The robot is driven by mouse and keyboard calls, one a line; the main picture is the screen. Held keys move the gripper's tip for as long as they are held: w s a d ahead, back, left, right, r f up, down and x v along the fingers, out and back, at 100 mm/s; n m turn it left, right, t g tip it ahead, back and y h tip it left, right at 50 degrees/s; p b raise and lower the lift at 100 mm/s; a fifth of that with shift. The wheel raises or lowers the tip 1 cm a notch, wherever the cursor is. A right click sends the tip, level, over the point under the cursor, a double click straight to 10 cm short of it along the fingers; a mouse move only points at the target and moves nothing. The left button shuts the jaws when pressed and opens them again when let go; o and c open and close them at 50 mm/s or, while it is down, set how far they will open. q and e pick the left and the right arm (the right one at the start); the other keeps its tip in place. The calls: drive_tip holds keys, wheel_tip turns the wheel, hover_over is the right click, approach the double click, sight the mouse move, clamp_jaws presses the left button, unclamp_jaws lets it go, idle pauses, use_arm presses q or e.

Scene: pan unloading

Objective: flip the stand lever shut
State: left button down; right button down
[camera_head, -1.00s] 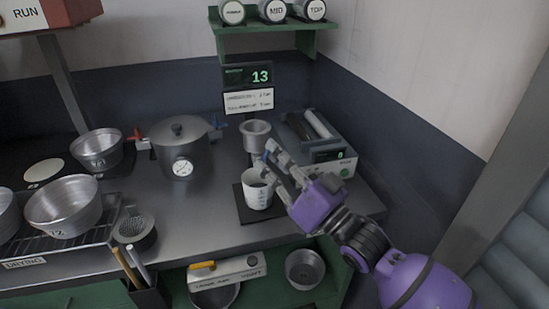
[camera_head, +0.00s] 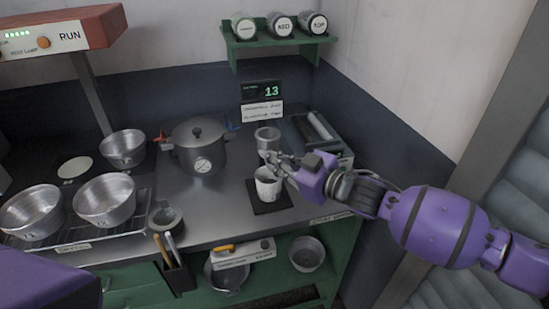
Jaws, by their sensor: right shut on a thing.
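The stand holds a metal cup (camera_head: 267,137) at the back of the counter, below a dark display (camera_head: 262,91) reading 13. A white cup (camera_head: 267,186) with dark markings stands upright below it on a black pad (camera_head: 284,202). My right gripper (camera_head: 274,162) comes in from the right, its fingers at the stand just below the metal cup and above the white cup's rim. It is shut on a small part there, apparently the stand lever, which the fingers hide. My left gripper is out of view.
A lidded pot (camera_head: 199,150) with a dial and red and blue side handles stands left of the stand. Numbered metal pans (camera_head: 106,200) sit on the drying rack at left. A grey device (camera_head: 318,134) stands behind my right gripper. The counter between pot and pad is clear.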

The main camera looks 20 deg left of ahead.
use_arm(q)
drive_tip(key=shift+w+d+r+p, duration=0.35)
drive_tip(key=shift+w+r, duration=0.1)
use_arm(e)
drive_tip(key=shift+s+a+n+h, duration=0.15)
drive_tip(key=shift+n+h, duration=0.25)
drive_tip(key=shift+n, duration=0.2)
drive_tip(key=c, duration=1.9)
unclamp_jaws()
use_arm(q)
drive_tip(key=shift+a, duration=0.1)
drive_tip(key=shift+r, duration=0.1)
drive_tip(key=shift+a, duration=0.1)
use_arm(e)
drive_tip(key=v, duration=0.7)
drive_tip(key=shift+s+d, duration=0.2)
drive_tip(key=shift+d, duration=0.1)
